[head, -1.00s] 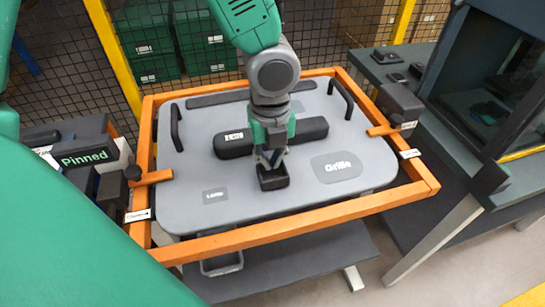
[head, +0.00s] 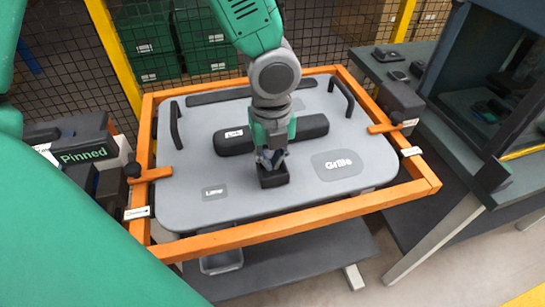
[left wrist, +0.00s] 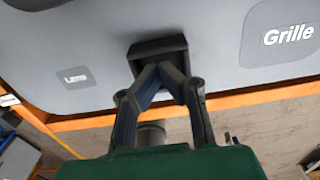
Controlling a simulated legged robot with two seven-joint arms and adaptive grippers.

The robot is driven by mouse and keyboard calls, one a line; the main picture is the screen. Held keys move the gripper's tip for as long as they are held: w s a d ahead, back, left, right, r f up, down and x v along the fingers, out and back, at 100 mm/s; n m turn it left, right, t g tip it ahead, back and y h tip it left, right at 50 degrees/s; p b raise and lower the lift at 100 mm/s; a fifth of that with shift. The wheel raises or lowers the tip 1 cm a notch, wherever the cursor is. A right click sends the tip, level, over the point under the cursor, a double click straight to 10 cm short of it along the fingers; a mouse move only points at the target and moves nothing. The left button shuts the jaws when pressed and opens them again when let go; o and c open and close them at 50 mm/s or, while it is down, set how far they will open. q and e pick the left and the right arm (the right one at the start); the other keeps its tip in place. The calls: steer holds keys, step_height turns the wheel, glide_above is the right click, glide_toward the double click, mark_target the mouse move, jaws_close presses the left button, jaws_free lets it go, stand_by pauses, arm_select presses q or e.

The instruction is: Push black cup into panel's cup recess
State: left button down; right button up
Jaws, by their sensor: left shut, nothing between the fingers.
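The grey door panel (head: 240,190) lies in an orange frame. The black cup (head: 273,177) is at the middle of the panel, and it also shows in the left wrist view (left wrist: 157,47). I cannot tell how deep it sits in the recess, as the rim of the recess is hidden. My left gripper (head: 270,160) comes down from above, shut with nothing between its fingers. Its fingertips (left wrist: 160,70) are at the cup, apparently touching it. My right gripper is not in view.
A black padded bar (head: 300,129) lies on the panel behind the gripper. Orange clamps (head: 150,174) stand at the frame's sides. A dark box marked Pinned (head: 85,155) is at left. A dark cabinet (head: 495,90) stands at right. Green crates (head: 208,58) are behind mesh.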

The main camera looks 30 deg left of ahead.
mark_target(273, 174)
arm_select(q)
steer(key=shift+d+f, duration=0.2)
steer(key=shift+f, duration=0.2)
steer(key=shift+a+f+b, duration=0.1)
steer(key=shift+f+b, duration=0.25)
steer(key=shift+f, duration=0.05)
steer(key=shift+f+b, duration=0.4)
steer(key=shift+f, duration=0.4)
stand_by(0.5)
step_height(273, 174, up, 7)
steer(key=p, duration=0.8)
steer(key=shift+r, duration=0.1)
